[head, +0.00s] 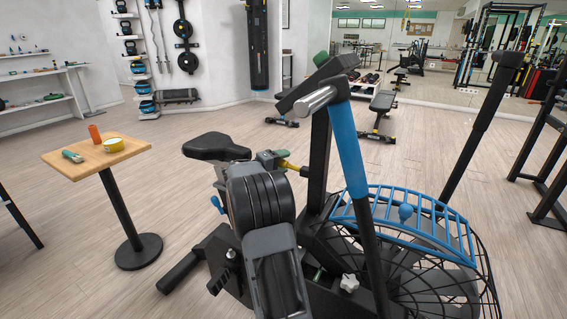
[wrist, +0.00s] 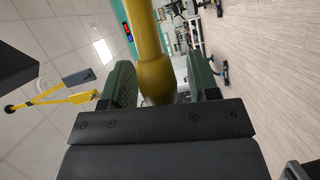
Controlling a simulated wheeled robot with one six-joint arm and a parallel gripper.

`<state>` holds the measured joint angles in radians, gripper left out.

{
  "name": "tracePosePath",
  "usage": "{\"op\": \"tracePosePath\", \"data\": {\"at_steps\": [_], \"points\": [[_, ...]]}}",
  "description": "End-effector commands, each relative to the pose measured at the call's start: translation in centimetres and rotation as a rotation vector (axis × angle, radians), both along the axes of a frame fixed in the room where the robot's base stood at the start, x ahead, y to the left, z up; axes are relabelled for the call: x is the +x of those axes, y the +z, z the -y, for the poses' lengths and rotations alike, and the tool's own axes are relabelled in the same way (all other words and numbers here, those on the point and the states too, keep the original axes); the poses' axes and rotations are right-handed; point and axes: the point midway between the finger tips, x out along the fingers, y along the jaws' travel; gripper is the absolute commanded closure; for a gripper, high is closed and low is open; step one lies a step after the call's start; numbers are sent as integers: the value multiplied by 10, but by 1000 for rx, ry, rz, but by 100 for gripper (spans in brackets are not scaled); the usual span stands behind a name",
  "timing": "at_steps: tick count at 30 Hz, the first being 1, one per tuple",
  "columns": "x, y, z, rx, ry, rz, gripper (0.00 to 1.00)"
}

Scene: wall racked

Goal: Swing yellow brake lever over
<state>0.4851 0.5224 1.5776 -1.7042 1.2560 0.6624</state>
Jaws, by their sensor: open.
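The yellow brake lever (head: 292,166) sticks out to the left from the dark upright of the exercise bike in the head view. In the wrist view the yellow lever (wrist: 152,50) runs down from the top edge to between my green fingers. My gripper (head: 270,158) is at the lever's left end, with my arm below and in front of it. In the wrist view my gripper (wrist: 162,82) is open, one finger on each side of the lever. The lever's tip is partly hidden behind the gripper's dark body.
The bike's blue handle (head: 347,150) and blue-rimmed fan cage (head: 400,214) stand to the right of the lever. The black saddle (head: 215,147) is close on the left. A small wooden table (head: 84,168) stands farther left, with open floor around it.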

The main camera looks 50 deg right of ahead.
Motion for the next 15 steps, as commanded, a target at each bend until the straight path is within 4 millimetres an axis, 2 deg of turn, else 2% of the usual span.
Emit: {"op": "tracePosePath", "data": {"at_steps": [11,15], "points": [[-1,-1,4,0,0,-1,45],[-1,0,4,0,0,-1,57]]}}
